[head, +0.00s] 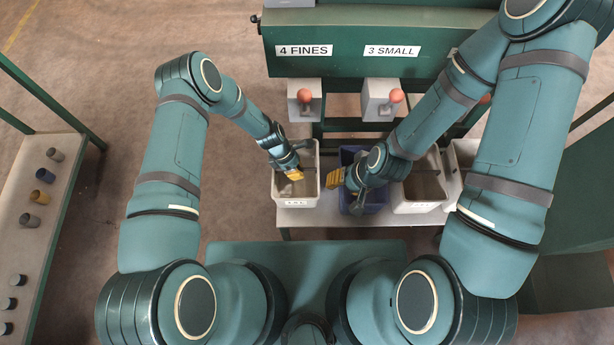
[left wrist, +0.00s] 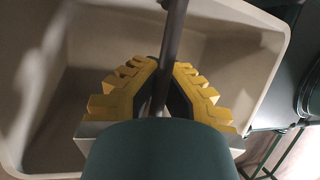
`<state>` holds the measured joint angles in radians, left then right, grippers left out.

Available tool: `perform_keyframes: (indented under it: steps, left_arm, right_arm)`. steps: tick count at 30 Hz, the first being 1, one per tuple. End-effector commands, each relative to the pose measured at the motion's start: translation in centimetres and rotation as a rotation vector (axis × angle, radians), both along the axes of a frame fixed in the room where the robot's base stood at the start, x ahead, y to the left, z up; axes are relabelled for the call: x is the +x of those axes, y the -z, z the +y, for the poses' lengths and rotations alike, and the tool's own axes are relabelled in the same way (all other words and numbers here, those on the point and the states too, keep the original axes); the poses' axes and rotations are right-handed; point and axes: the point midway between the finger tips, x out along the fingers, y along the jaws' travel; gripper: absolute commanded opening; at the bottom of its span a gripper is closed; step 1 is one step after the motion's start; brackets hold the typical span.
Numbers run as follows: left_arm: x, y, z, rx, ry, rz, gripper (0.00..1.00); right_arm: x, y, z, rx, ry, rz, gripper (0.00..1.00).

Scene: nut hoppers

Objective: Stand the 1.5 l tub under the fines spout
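Three tubs stand in a row on a pale bench in the head view: a white tub (head: 281,200) on the left, a blue tub (head: 377,207) in the middle and a cream tub (head: 416,206) on the right. Their front labels are too small to read, so I cannot tell which is 1.5 l. The fines spout (head: 297,90) has an orange knob, and the left tub stands in front of it. My left gripper (head: 294,174) is inside the left tub; the left wrist view shows its yellow fingers (left wrist: 164,90) closed around its grey bar (left wrist: 174,35). My right gripper (head: 336,179) is at the blue tub, its fingers partly hidden.
The small spout (head: 378,100) hangs right of the fines spout on the green hopper (head: 345,68). The bench edge (head: 330,219) runs before the tubs. A side shelf (head: 58,205) with several small cylinders stands at the left. The floor between is clear.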

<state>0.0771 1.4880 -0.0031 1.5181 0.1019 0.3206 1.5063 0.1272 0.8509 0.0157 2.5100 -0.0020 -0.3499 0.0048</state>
Motion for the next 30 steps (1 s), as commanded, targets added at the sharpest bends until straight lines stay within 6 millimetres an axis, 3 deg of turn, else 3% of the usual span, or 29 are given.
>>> perform_keyframes:
  steps: [12,18,30]
  left_arm:
    - [-1.7,0.1,-3.4,0.0,0.001,0.002,0.0]
    - [-1.5,3.6,-3.1,0.0,-0.001,0.0,0.0]
    - [-1.5,3.9,-3.1,0.0,-0.001,-0.001,0.0]
  right_arm:
    - [-0.2,-1.0,0.0,0.001,-0.001,0.006,0.47]
    - [0.1,1.4,0.0,0.0,0.001,-0.003,0.47]
    - [0.2,1.6,0.0,-0.001,0.001,-0.006,0.47]
